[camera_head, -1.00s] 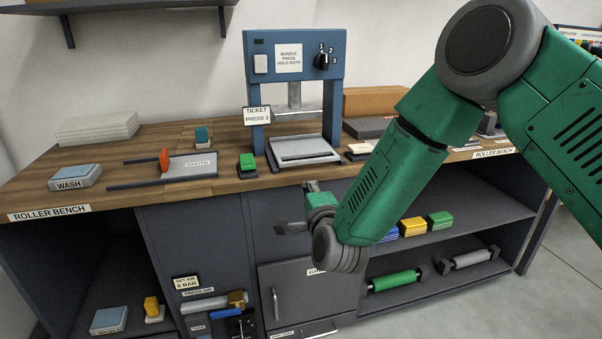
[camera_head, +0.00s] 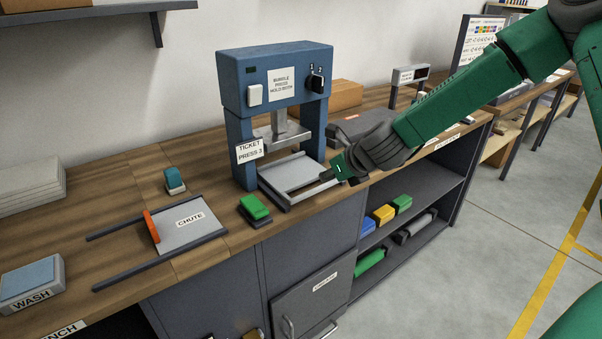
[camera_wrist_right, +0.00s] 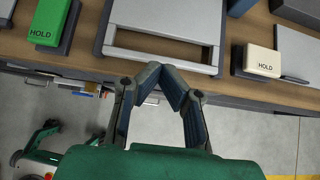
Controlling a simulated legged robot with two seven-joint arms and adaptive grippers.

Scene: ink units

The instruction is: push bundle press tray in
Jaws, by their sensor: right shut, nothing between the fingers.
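The blue ticket press (camera_head: 275,70) stands on the bench. Its pale grey tray (camera_head: 292,172) sits low between the posts and sticks out at the front. In the right wrist view the tray's front bar (camera_wrist_right: 165,60) crosses the top, with an open slot behind it. My right gripper (camera_head: 332,174) is shut and empty at the tray's front right corner. In the wrist view its fingertips (camera_wrist_right: 170,76) are just in front of the bar; I cannot tell whether they touch it. My left gripper is not in view.
A green HOLD block (camera_head: 255,208) sits left of the tray, and a white HOLD block (camera_wrist_right: 262,61) right of it. The chute (camera_head: 185,222) with an orange stop lies further left. Below the bench edge are a cabinet door (camera_head: 310,297) and open shelves.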

